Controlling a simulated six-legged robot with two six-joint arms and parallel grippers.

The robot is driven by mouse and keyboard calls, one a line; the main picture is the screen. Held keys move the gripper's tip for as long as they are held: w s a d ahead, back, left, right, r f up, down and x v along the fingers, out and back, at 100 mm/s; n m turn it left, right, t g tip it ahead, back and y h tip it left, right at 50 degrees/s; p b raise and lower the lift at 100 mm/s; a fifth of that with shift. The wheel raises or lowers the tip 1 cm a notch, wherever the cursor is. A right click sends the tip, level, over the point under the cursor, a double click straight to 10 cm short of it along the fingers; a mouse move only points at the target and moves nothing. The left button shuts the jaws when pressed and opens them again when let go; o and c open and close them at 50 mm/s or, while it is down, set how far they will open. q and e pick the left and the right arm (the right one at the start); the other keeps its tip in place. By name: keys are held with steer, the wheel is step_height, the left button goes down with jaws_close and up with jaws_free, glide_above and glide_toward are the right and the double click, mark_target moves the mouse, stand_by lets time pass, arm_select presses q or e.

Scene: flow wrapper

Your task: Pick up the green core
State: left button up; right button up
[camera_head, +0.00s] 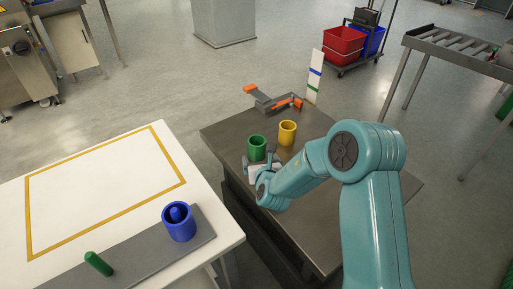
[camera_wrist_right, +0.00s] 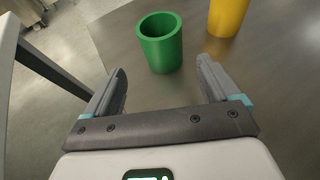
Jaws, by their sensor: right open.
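A green hollow cylinder (camera_head: 257,148), which looks like the green core, stands upright on the dark grey table. It also shows in the right wrist view (camera_wrist_right: 162,48), open end up. My right gripper (camera_head: 262,165) is close to it on the near side, partly hidden by my own arm. In the right wrist view the fingers of this gripper (camera_wrist_right: 162,82) are spread apart, with the green cylinder just ahead of the gap between them. Nothing is held. My left gripper is not in view.
A yellow hollow cylinder (camera_head: 287,133) stands right of the green one. An orange and grey tool (camera_head: 271,100) lies behind. On the white table (camera_head: 100,180) are a grey strip, a blue cup (camera_head: 179,224) with a blue peg inside, and a green peg (camera_head: 98,263).

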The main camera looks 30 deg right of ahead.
mark_target(258, 151)
steer(key=x, duration=0.9)
steer(key=shift+w+d, duration=0.2)
steer(key=shift+d, duration=0.05)
steer(key=shift+r, duration=0.1)
steer(key=c, duration=1.1)
